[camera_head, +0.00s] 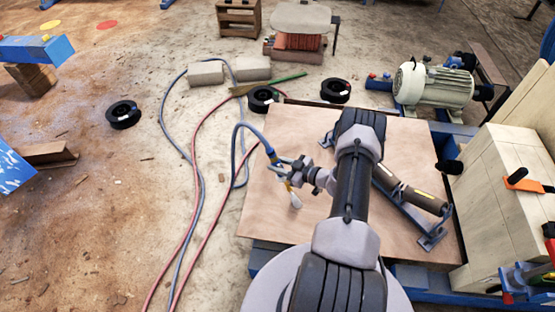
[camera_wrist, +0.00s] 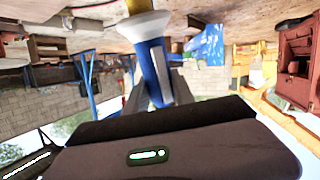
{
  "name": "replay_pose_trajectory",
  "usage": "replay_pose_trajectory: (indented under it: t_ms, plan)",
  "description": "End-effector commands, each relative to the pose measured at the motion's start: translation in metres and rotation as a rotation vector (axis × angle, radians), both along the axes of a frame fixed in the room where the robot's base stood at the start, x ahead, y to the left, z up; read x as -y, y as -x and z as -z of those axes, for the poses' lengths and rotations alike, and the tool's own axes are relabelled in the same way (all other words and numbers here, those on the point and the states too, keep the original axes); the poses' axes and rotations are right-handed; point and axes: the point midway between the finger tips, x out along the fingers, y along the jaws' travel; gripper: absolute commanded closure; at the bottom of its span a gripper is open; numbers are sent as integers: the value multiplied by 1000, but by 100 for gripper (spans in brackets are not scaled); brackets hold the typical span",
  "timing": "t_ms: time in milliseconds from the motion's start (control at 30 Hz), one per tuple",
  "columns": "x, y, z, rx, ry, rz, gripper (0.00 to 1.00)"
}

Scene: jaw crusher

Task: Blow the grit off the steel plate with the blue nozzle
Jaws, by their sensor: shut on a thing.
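My gripper (camera_head: 285,171) is above the left part of a brown board, shut on the blue nozzle (camera_head: 269,149). In the wrist view the nozzle (camera_wrist: 154,68) is a blue body with a pale collar, held between the dark fingers (camera_wrist: 155,92). A blue hose (camera_head: 241,127) runs from it, and a yellow part with a pale tip (camera_head: 294,201) points down toward the board. A pale grey rounded plate (camera_head: 300,18) lies on reddish blocks at the back; I cannot tell if this is the steel plate. No grit is clearly visible on it.
The brown board (camera_head: 265,215) carries a blue frame with a dark cylinder (camera_head: 425,201) at right. Red (camera_head: 196,170) and blue hoses cross the floor at left. Black reels (camera_head: 123,114), concrete blocks (camera_head: 206,73) and a motor (camera_head: 436,87) stand around. Left floor is mostly clear.

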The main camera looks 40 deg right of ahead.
Motion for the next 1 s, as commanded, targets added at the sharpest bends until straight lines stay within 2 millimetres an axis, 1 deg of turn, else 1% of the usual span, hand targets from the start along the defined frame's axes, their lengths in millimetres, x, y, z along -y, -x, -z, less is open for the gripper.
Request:
replay_pose_trajectory:
  t_ms: [400, 767, 1000]
  plan:
    - [-31, 27, 0, 0, -1, 0, 100]
    - [-53, 47, 0, 0, -1, 0, 100]
    - [-66, 33, 0, 1, -1, -2, 100]
